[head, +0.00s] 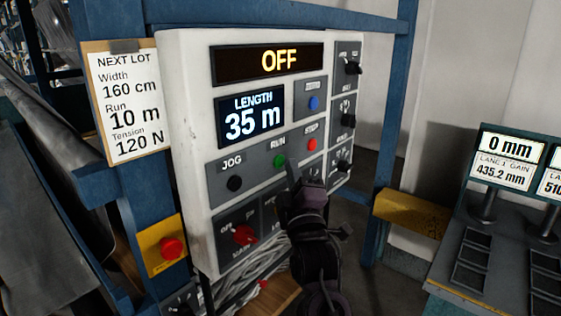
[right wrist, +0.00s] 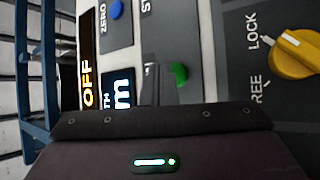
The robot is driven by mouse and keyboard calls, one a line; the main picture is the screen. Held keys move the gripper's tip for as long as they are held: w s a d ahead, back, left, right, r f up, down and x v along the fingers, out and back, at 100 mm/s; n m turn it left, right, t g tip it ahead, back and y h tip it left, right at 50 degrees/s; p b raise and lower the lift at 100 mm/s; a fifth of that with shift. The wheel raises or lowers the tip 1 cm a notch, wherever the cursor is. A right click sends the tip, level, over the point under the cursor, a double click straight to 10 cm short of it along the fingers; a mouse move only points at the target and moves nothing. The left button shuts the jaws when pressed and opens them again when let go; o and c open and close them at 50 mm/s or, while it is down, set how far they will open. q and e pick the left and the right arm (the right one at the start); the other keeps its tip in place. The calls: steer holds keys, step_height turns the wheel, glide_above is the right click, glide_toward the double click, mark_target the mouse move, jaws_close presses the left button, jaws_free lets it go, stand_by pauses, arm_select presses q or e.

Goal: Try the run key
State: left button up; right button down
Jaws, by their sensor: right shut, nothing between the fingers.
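The green RUN key (head: 279,161) is on the white control panel (head: 190,130), between the black JOG key (head: 234,183) and the red STOP key (head: 311,144). My right gripper (head: 291,170) is shut and empty, its tip just right of and close to the RUN key; I cannot tell whether they touch. The green key (right wrist: 181,74) also shows in the right wrist view, beyond my wrist housing. The upper display (head: 270,62) reads OFF. The LENGTH display (head: 250,116) reads 35 m. My left gripper is out of view.
A red MAIN knob (head: 244,235) is low on the panel. A yellow LOCK/FREE knob (right wrist: 296,52) shows in the wrist view. A blue ZERO key (head: 313,102) and black selector knobs (head: 352,68) are higher up. A red mushroom button (head: 172,248) and lot card (head: 125,105) are left.

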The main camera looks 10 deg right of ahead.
steer(key=s+d, duration=0.1)
steer(key=s, duration=0.1)
steer(key=s+d, duration=0.2)
stand_by(0.5)
stand_by(0.4)
